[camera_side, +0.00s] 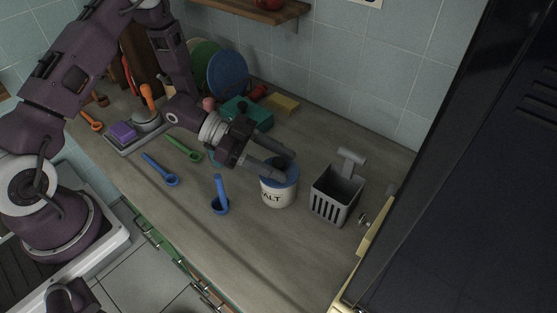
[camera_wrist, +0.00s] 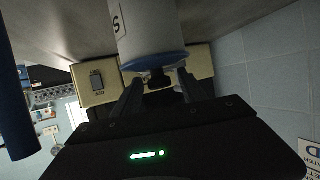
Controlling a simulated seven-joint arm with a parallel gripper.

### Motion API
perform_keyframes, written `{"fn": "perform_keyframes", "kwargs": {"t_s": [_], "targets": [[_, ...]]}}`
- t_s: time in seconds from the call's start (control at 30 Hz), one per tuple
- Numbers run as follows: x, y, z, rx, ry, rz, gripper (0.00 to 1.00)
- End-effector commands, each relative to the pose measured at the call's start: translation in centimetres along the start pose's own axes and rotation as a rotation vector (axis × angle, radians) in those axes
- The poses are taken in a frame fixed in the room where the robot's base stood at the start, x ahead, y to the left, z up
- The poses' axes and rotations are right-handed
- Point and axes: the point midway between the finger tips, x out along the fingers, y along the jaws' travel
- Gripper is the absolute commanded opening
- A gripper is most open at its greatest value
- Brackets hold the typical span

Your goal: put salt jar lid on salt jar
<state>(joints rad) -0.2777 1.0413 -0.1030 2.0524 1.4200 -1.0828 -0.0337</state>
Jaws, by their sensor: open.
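The salt jar (camera_side: 277,194) is a white cylinder with dark lettering, upright on the counter. The blue salt jar lid (camera_side: 291,177) sits on top of it and looks roughly level; whether it is fully seated I cannot tell. In the wrist view the white jar (camera_wrist: 148,32), the blue lid (camera_wrist: 152,61) and its dark knob (camera_wrist: 158,80) appear upside down. My gripper (camera_side: 281,168) is at the lid from the left, partly hiding it. In the wrist view my gripper's fingers (camera_wrist: 158,86) stand on either side of the knob, apart, with the knob between them.
A grey slotted basket (camera_side: 337,195) stands close to the right of the jar. A teal box (camera_side: 250,116) is behind. The counter in front is clear.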

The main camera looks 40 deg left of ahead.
Motion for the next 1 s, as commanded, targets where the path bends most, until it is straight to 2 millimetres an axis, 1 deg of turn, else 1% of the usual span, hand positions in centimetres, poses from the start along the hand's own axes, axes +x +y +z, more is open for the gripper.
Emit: {"fn": "perform_keyframes", "kwargs": {"t_s": [0.1, 0.17, 0.4, 0.53, 0.6, 0.67, 0.83, 0.87, 0.93, 0.97, 1.0], "targets": [[-0.2, 0.0, -0.6, 0.002, 0.0, 0.0, 0.49], [-0.9, -0.1, -1.3, 0.003, 0.0, -0.002, 0.49], [-7.8, -0.1, -1.1, 0.001, 0.0, -0.006, 0.49], [-10.7, -0.1, -1.1, 0.001, 0.0, -0.005, 0.49], [-11.6, -0.1, -1.1, 0.0, 0.0, -0.003, 0.49], [-12.2, 0.0, -1.1, 0.0, 0.0, -0.002, 0.49], [-12.5, -0.1, -1.1, 0.002, -0.004, -0.003, 0.49], [-12.5, -0.4, -1.2, 0.009, -0.016, -0.016, 0.49], [-12.5, -2.2, -1.7, 0.045, -0.089, -0.095, 0.49], [-12.7, -3.5, -2.2, 0.068, -0.139, -0.155, 0.49], [-13.2, -5.5, -3.1, 0.097, -0.22, -0.258, 0.49]]}}
